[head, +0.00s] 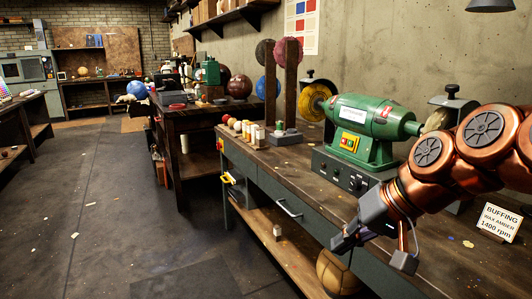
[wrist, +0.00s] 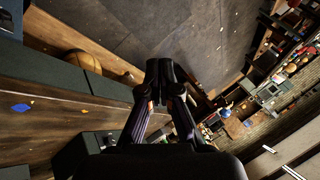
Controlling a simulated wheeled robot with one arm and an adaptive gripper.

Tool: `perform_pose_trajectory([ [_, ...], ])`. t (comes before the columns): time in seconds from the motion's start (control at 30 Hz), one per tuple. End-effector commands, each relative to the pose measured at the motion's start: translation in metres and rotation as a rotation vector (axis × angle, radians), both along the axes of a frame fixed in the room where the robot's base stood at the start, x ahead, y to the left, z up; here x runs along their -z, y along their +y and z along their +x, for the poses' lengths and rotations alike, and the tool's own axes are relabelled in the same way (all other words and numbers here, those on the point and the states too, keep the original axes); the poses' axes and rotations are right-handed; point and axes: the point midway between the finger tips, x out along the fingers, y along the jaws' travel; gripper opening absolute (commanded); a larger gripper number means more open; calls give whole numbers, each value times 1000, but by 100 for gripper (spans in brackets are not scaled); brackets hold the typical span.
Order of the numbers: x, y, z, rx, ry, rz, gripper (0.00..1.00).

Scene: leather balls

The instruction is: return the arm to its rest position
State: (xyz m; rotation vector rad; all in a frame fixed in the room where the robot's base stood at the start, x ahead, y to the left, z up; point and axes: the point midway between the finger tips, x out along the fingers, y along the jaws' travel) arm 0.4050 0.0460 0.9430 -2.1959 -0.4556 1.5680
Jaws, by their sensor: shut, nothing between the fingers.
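My copper-coloured arm reaches in from the right in the head view, over the front edge of the workbench (head: 310,190). My gripper (head: 375,262) hangs at its end, angled down in front of the bench edge. In the wrist view my gripper (wrist: 159,68) points out over the dark floor. Its fingertips are together with nothing between them. It appears to touch nothing.
A green buffing machine (head: 365,125) stands on the bench, left of a buffing sign (head: 499,222). A tan ball (head: 337,272) lies on the lower shelf, below my gripper; it also shows in the wrist view (wrist: 84,61). The floor (head: 110,220) at left is mostly clear.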

Motion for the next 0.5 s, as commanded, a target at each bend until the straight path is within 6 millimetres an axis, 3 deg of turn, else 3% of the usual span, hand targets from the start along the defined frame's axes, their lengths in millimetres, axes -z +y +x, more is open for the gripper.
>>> perform_pose_trajectory([
  [0.03, 19, 5, -12, -18, 39, -41, 0],
  [0.23, 87, 10, -60, -71, 188, -189, 0],
  [0.5, 160, -10, -133, -111, 380, -370, 0],
])
